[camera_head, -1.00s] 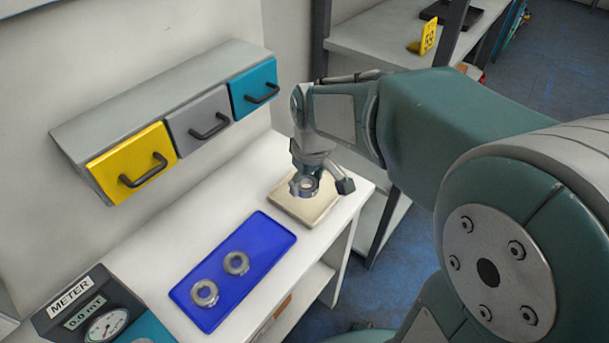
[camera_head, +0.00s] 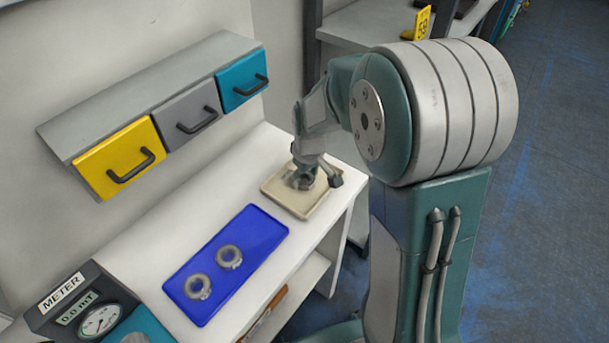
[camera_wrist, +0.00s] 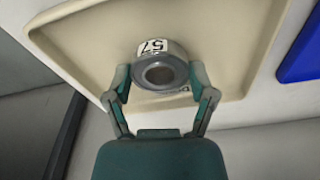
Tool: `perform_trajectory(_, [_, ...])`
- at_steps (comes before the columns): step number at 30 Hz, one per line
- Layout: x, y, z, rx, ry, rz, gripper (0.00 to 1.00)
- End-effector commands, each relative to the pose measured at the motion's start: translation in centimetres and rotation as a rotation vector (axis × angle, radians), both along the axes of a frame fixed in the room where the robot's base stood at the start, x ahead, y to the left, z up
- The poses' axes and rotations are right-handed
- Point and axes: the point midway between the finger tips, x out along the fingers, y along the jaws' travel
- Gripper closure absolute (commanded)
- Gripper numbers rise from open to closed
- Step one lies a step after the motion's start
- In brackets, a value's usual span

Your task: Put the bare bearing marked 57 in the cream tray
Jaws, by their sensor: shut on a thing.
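The bare bearing marked 57 (camera_wrist: 160,68) is a grey ring with a white label, seen in the wrist view. My gripper (camera_wrist: 161,84) is shut on it, with a finger on each side. The cream tray (camera_wrist: 80,50) lies behind the bearing in that view. In the head view my gripper (camera_head: 303,180) is low over the cream tray (camera_head: 311,212), inside its rim. The bearing is mostly hidden there by the gripper. I cannot tell whether the bearing touches the tray floor.
A blue tray (camera_head: 245,252) with two grey bearings (camera_head: 198,286) (camera_head: 229,257) lies on the white bench. A meter (camera_head: 83,308) stands at the front left. Yellow, grey and teal drawers (camera_head: 124,158) (camera_head: 189,117) (camera_head: 241,80) hang on the wall behind.

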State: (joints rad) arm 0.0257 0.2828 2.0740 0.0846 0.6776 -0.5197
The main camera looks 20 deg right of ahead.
Motion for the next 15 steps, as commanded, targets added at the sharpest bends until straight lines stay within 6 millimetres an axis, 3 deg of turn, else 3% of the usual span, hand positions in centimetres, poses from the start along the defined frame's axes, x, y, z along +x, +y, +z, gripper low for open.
perform_trajectory(5, [0.02, 0.09, -0.18, -0.001, 0.001, 0.001, 0.85])
perform_trajectory(6, [0.01, 0.08, -0.15, -0.001, 0.001, 0.001, 0.10])
perform_trajectory(7, [0.01, 0.08, -0.14, -0.001, 0.001, 0.001, 0.00])
perform_trajectory(15, [0.00, 0.06, -0.11, 0.000, 0.000, 0.001, 0.00])
